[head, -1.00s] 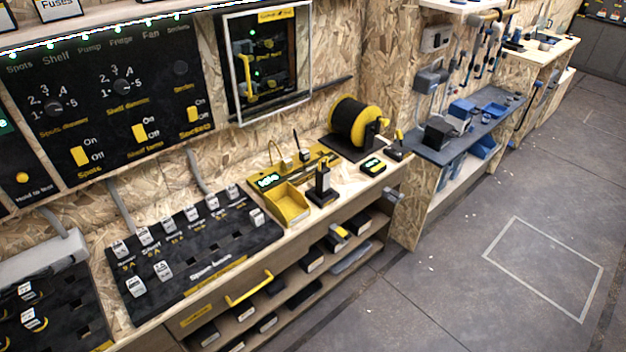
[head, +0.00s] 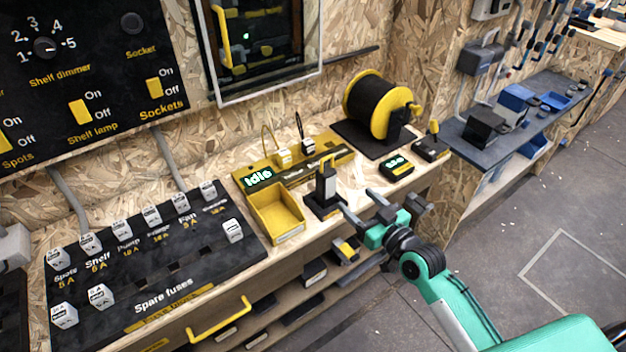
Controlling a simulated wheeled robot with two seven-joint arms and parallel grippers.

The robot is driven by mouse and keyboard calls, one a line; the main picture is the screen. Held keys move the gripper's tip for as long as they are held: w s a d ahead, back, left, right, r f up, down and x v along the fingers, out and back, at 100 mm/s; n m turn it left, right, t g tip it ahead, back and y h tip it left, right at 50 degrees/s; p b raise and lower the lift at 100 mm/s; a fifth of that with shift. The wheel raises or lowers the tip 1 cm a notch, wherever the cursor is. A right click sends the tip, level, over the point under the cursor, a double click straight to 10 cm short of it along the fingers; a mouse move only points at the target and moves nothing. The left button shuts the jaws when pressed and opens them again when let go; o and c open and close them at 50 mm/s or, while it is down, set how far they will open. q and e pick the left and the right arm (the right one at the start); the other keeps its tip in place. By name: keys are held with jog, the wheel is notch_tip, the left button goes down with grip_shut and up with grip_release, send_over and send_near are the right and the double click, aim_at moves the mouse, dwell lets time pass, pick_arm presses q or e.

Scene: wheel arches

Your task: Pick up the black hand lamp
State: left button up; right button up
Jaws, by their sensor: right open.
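My left gripper is out of view.
A yellow tray (head: 276,213) stands left of the lamp. Behind are a yellow tester board (head: 310,166) reading "Idle" and a cable reel (head: 382,106). A small display box (head: 397,167) sits to the right. The spare fuses panel (head: 165,262) fills the left bench.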

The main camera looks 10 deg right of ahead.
aim_at(331, 177)
jog(key=x, duration=0.2)
jog(key=r+x, duration=0.1)
jog(key=x, duration=0.5)
jog(key=shift+s+a+r+p, duration=0.15)
jog(key=shift+a+r+p, duration=0.1)
jog(key=shift+r+p, duration=0.05)
jog(key=x, duration=0.5)
jog(key=shift+a+f, duration=0.2)
jog(key=shift+a, duration=0.1)
jog(key=shift+w+a, duration=0.2)
jog(key=shift+w, duration=0.25)
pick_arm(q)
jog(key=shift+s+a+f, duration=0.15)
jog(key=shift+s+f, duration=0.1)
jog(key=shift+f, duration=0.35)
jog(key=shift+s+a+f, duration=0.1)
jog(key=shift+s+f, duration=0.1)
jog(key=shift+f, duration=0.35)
pick_arm(e)
grip_shut()
